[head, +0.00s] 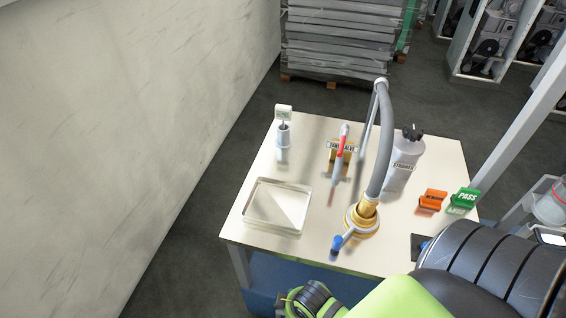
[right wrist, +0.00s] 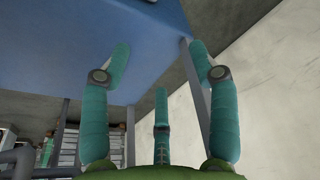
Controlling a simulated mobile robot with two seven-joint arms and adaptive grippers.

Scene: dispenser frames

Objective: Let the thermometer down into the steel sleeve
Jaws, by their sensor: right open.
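The thermometer (head: 283,112) is upright at the back left of the table in the head view, with a small pale square head and a thin dark stem. The stem's lower end meets the top of the pale grey steel sleeve (head: 283,151), an upright cylinder; how deep it reaches inside is hidden. No gripper is near either. My right gripper (right wrist: 160,63) is open and empty in the right wrist view, its teal fingers spread below the blue underside of the table. My left gripper is not in view.
A wall (head: 130,130) rises at left.

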